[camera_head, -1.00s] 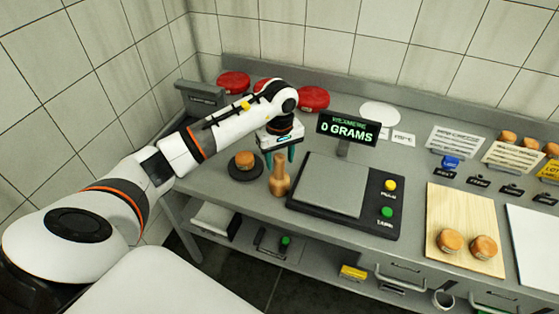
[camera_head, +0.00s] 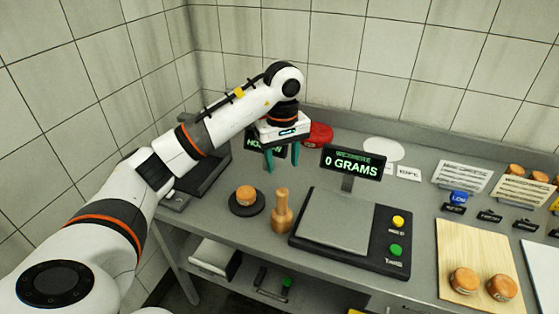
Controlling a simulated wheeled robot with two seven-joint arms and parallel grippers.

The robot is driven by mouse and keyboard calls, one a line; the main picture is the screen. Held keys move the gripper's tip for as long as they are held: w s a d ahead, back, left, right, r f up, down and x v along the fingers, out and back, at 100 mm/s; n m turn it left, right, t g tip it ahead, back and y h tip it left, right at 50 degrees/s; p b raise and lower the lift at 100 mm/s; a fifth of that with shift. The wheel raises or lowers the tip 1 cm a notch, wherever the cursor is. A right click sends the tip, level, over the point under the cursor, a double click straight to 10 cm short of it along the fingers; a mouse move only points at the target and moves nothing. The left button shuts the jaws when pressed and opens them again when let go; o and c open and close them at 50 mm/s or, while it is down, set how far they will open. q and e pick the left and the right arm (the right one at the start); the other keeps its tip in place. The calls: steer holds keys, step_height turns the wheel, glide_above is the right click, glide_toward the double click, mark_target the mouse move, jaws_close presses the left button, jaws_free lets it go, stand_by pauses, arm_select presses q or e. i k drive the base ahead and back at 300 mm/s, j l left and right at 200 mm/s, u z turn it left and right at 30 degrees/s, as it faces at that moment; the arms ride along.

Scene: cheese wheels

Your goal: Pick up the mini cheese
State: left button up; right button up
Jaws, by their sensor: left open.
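A small orange cheese wheel (camera_head: 246,193) sits on a round black plate (camera_head: 247,209) at the left of the grey counter. Two similar mini cheeses, one on the left (camera_head: 465,280) and one on the right (camera_head: 501,287), rest on a pale wooden board (camera_head: 474,247) at the right. My left gripper (camera_head: 282,168) points down with its two teal fingers apart and nothing between them. It is above the counter, behind and right of the cheese on the black plate, not touching it. My right gripper is out of view.
A wooden stamp-like tool (camera_head: 282,212) stands beside the plate. A scale (camera_head: 336,221) has its display (camera_head: 353,163) behind it, reading 0 GRAMS. A dark device (camera_head: 203,177) sits at left. A red wheel (camera_head: 318,134) is behind my gripper. Labels and more cheeses (camera_head: 515,170) line the back right.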

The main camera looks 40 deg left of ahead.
mark_target(246, 194)
steer(key=u, duration=1.35)
